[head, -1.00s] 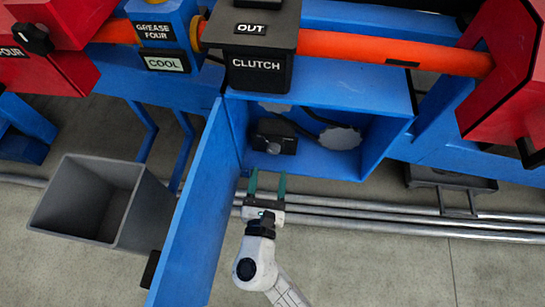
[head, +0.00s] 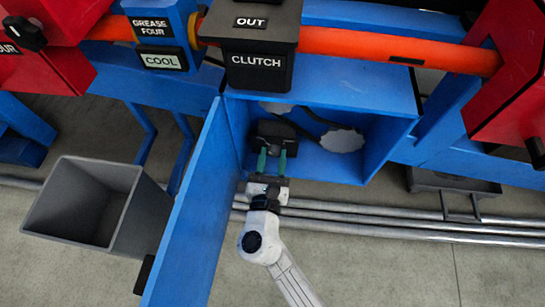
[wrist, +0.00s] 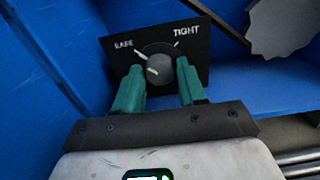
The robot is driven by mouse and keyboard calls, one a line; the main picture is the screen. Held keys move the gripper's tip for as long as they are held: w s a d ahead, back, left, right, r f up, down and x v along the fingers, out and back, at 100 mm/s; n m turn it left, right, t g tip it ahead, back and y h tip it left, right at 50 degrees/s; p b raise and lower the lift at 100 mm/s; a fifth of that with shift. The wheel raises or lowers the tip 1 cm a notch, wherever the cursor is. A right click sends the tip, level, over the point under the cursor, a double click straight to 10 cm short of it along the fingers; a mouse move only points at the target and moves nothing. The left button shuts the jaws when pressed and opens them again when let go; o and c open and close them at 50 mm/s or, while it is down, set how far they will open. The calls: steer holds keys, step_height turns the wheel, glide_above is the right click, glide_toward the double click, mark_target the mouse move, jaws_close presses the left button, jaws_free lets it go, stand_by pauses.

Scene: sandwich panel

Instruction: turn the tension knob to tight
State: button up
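The tension knob (wrist: 160,64) is a dark round knob on a black plate (wrist: 117,52) with the words EASE at left and TIGHT at right. A pale mark on the knob sits at its lower left, on the EASE side. My gripper (wrist: 160,66) is open, its green fingers to the left and right of the knob; I cannot tell whether they touch it. In the head view my gripper (head: 272,155) reaches into the open blue box (head: 318,165) in front of the black plate (head: 276,129). The knob is hard to make out there.
A blue door (head: 188,215) stands open left of my arm. A toothed grey wheel (head: 342,140) sits right of the plate. The clutch box (head: 258,72) is above. A grey bin (head: 90,212) stands at left, and metal pipes (head: 400,231) run below.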

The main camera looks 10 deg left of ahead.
steer(key=c, duration=0.6)
steer(key=shift+c, duration=0.2)
steer(key=shift+f+m, duration=0.1)
steer(key=shift+m, duration=0.2)
steer(key=m+b, duration=0.3)
steer(key=shift+f, duration=0.15)
steer(key=m+b, duration=0.4)
steer(key=m, duration=0.1)
steer(key=shift+m+b, duration=0.35)
steer(key=shift+m, duration=0.05)
steer(key=m+b, duration=0.3)
steer(key=m, duration=0.1)
steer(key=shift+r+m+b, duration=0.2)
steer(key=shift+m+b, duration=0.55)
steer(key=shift+m, duration=1.55)
